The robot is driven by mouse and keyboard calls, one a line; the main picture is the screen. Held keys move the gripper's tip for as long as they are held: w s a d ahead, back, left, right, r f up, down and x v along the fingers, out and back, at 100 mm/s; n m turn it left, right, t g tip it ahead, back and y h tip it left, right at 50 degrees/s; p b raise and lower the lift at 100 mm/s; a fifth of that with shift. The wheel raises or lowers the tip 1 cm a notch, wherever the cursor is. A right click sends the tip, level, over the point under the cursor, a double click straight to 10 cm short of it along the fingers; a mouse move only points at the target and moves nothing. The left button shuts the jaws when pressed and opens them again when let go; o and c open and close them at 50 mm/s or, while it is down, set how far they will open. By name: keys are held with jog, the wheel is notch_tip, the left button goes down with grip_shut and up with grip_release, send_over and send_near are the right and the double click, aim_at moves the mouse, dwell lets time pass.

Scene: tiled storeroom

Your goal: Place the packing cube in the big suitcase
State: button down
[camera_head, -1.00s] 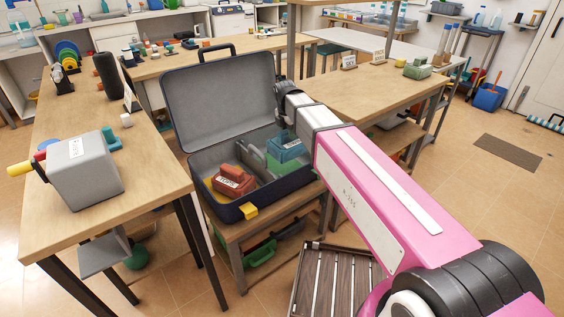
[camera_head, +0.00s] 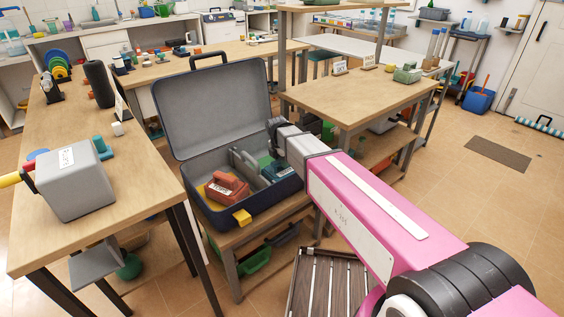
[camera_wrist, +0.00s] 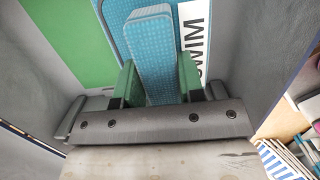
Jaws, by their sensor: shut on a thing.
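The big suitcase (camera_head: 182,160) is open on a low wooden stand, its grey lid upright at the back. The blue packing cube (camera_head: 280,173) is low inside its right half in the head view. In the wrist view my gripper (camera_wrist: 160,80) has green pads shut on the cube's blue handle (camera_wrist: 150,35); a white label reading "SWIM" (camera_wrist: 193,35) shows beside it. In the head view the fingers are hidden behind my arm. I cannot tell whether the cube touches the suitcase floor.
A red labelled packing cube (camera_head: 227,187) lies at the suitcase's front left, with a grey piece (camera_head: 243,163) and something green behind. The left table (camera_head: 140,185) holds a grey box (camera_head: 75,182). Another table (camera_head: 350,95) stands behind right.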

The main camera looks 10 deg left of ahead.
jog(key=shift+f, duration=0.35)
jog(key=c, duration=0.7)
grip_release()
jog(key=shift+c, duration=0.2)
jog(key=shift+r, duration=0.1)
notch_tip(320, 180, up, 12)
jog(key=s+a, duration=0.1)
jog(key=shift+s, duration=0.2)
jog(key=shift+a, duration=0.1)
